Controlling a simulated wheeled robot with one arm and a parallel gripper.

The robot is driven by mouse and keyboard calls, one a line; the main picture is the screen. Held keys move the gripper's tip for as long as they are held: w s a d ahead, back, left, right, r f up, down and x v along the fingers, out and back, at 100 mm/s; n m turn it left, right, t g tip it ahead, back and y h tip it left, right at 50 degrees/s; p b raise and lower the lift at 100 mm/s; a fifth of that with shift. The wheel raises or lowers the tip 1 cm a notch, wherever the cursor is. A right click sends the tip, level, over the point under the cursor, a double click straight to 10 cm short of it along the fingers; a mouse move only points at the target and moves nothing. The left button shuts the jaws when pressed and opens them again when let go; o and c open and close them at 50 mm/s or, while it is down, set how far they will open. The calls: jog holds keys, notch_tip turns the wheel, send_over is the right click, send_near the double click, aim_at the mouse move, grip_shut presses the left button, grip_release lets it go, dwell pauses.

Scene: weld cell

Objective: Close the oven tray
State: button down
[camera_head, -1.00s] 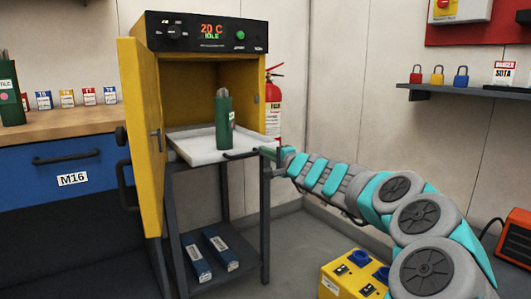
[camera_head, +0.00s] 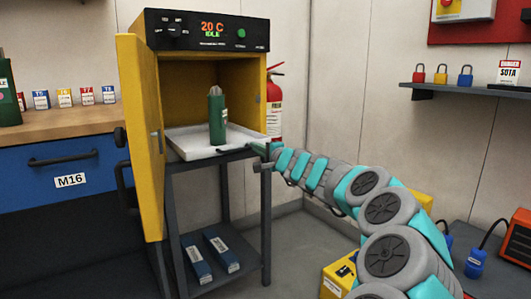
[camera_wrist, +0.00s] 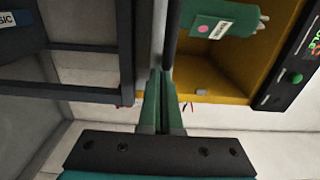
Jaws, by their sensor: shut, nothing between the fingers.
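The oven tray (camera_head: 190,151) is a pale shallow tray that sticks partly out of the yellow oven (camera_head: 205,75). A green canister (camera_head: 217,118) with rods stands upright on it. A dark handle (camera_head: 233,149) runs along the tray's front edge. My gripper (camera_head: 260,149) is at the right end of this handle. In the wrist view my gripper (camera_wrist: 162,80) is shut and empty, its green fingertips close to a dark bar by the tray edge. I cannot tell whether they touch. The canister (camera_wrist: 222,27) shows sideways there.
The oven door (camera_head: 142,140) stands open at the left. A dark stand (camera_head: 265,220) with boxes on its lower shelf is under the oven. A blue workbench (camera_head: 62,190) is at the left. A yellow box (camera_head: 337,275) stands on the floor below my arm.

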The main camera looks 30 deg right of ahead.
aim_at(228, 137)
jog(key=w+p, duration=0.2)
jog(key=w, duration=0.5)
jog(key=w+p, duration=0.3)
jog(key=w, duration=0.3)
jog(key=w+p, duration=0.2)
jog(key=w, duration=0.5)
jog(key=shift+w+a+r+p, duration=0.1)
jog(key=shift+w+a+p, duration=0.2)
jog(key=shift+a+p, duration=0.1)
jog(key=shift+w+r, duration=0.1)
jog(key=shift+w, duration=0.1)
jog(key=shift+a+r+p, duration=0.1)
jog(key=shift+r+p, duration=0.2)
jog(key=shift+r, duration=0.05)
